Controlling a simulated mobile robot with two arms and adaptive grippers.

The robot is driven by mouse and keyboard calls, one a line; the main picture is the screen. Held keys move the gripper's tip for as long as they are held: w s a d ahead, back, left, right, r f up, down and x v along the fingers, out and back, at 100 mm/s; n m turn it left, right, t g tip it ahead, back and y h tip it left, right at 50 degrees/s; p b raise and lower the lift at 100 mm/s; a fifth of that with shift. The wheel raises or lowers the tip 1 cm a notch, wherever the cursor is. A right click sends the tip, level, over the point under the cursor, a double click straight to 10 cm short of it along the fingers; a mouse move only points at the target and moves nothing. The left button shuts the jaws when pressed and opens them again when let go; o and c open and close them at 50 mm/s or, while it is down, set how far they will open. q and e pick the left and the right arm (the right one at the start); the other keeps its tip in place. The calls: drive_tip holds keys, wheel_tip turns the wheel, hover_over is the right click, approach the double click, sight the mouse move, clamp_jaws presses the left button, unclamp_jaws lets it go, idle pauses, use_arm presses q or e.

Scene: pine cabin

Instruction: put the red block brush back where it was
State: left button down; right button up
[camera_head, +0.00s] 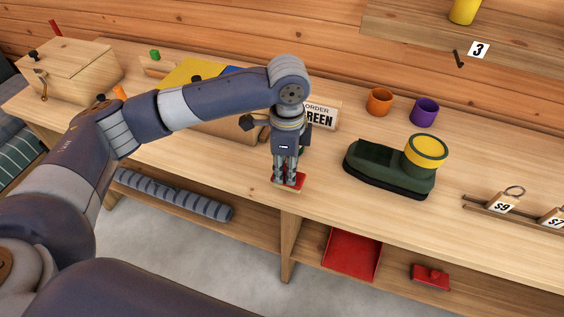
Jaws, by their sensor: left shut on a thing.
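The red block brush (296,186) is a flat red piece with a paler lower edge, at the front edge of the wooden bench top. My left gripper (288,178) points straight down and is shut on it. The fingers hide part of the brush. I cannot tell whether the brush touches the bench or is just above it. My right gripper is not in view.
A green shoe-shaped object (388,168) with a yellow cup end stands right of the gripper. An orange cup (379,101) and a purple cup (425,111) stand behind. A red tray (351,254) and red block (431,277) lie on the lower shelf. Bench between shoe and hooks (480,205) is clear.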

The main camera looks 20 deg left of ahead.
use_arm(q)
drive_tip(key=w+a, duration=0.2)
drive_tip(key=w, duration=0.1)
drive_tip(key=shift+w+f, duration=0.1)
drive_tip(key=shift+f, duration=0.05)
drive_tip(key=shift+f+p, duration=0.6)
drive_tip(key=shift+f, duration=1.2)
drive_tip(key=c, duration=1.3)
unclamp_jaws()
drive_tip(key=shift+f, duration=0.1)
wheel_tip(320, 180, up, 12)
drive_tip(key=shift+r+b, duration=0.15)
drive_tip(key=shift+b, duration=0.65)
